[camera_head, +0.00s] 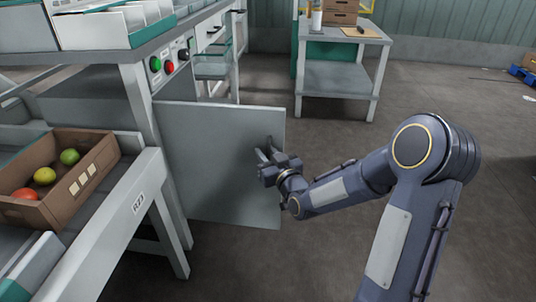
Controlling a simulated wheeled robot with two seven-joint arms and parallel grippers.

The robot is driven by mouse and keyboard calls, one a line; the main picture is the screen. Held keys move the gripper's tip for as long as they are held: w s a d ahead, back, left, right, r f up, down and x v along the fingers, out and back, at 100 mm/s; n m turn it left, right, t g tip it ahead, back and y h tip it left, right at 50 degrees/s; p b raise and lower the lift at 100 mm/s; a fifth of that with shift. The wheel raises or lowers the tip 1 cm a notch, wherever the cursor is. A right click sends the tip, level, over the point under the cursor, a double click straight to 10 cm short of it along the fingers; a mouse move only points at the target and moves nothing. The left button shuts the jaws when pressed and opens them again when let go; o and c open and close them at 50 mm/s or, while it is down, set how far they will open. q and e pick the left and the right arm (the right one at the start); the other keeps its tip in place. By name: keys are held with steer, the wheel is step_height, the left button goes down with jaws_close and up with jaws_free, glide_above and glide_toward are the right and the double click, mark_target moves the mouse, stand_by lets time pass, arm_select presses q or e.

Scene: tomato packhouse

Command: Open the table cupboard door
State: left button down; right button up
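The cupboard door (215,160) is a flat grey panel by the table (135,85) leg, below the push buttons. It stands swung out from the table's side into the aisle, with its right edge free. My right gripper (266,150) is at the door face near that free edge, at about mid-height. Its two fingers show as short dark prongs against the panel. I cannot make out a handle between them or whether they grip one. The inside of the cupboard is hidden. My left gripper is not in view.
A cardboard box (92,176) with tomatoes sits on a grey rack at the left. Green and red buttons (162,66) are on the table side. A small grey table (338,76) with boxes stands behind the door. The floor to the right is mostly clear.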

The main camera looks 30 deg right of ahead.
steer(key=shift+s+d, duration=0.1)
steer(key=shift+s, duration=0.25)
steer(key=s+p, duration=0.1)
steer(key=s, duration=0.6)
steer(key=shift+p, duration=0.35)
steer(key=shift+s, duration=0.1)
